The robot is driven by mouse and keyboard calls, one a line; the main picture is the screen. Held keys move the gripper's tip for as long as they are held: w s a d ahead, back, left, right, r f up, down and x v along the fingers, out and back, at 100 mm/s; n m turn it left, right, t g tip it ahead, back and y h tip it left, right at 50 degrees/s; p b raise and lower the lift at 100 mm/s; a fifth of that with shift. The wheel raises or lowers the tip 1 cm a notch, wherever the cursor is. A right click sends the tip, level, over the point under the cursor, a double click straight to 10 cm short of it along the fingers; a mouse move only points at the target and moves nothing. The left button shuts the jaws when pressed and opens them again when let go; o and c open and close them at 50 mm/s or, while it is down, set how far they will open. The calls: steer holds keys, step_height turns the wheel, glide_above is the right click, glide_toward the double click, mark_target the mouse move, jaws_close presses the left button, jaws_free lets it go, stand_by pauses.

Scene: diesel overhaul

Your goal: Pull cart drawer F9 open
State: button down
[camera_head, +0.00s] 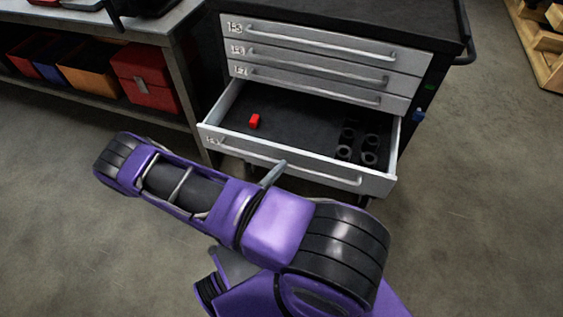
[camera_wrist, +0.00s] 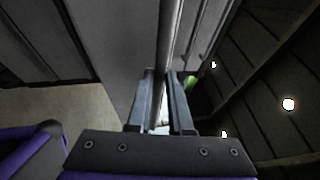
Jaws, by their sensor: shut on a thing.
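The tool cart (camera_head: 345,18) stands at the top of the head view. Its lowest visible drawer (camera_head: 382,184) is pulled out, with its inside showing. The label on this drawer is too small to read for certain. A long bar handle (camera_head: 325,178) runs across its front. My gripper (camera_head: 276,170) is at this handle, left of its middle, and partly hidden by my arm. In the wrist view the handle (camera_wrist: 170,40) runs between the two fingers of my gripper (camera_wrist: 161,98), which are shut on it.
The drawer holds a small red block (camera_head: 254,121) and several black cylindrical parts (camera_head: 368,150). Three drawers above (camera_head: 318,52) are shut. A workbench (camera_head: 150,25) with bins and a red toolbox (camera_head: 145,78) stands left.

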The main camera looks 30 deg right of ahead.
steer(key=shift+a, duration=0.1)
steer(key=c, duration=0.8)
jaws_free()
steer(key=shift+c, duration=0.2)
steer(key=b+v, duration=0.1)
steer(key=v, duration=1.6)
steer(key=shift+a, duration=0.2)
steer(key=shift+w+f, duration=0.1)
steer(key=shift+w, duration=0.05)
